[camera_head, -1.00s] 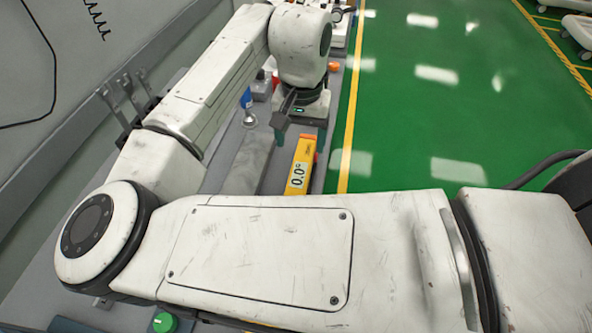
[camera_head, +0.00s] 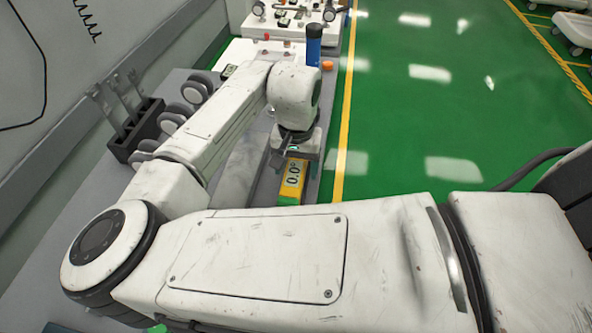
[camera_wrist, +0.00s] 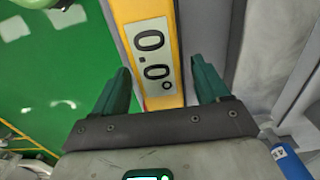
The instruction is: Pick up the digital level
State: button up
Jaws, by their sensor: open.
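The digital level is a yellow bar with a pale display reading 0.0°. In the head view the level (camera_head: 292,180) lies near the bench's right edge, its far part hidden under my gripper. In the wrist view the level (camera_wrist: 150,58) runs between my two dark green fingers, with a gap on each side. My gripper (camera_wrist: 160,88) is open and points down over the level, not closed on it. In the head view my gripper (camera_head: 288,152) is partly hidden by the wrist.
The grey bench (camera_head: 228,172) runs along the wall. Caster wheels (camera_head: 172,120) and a dark holder (camera_head: 135,130) stand to the left. A blue cylinder (camera_head: 313,45) and an orange object (camera_head: 327,65) are beyond my wrist. Green floor (camera_head: 430,130) lies open to the right.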

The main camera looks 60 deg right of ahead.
jog(key=c, duration=1.2)
jog(key=shift+r, duration=0.1)
jog(key=shift+c, duration=0.2)
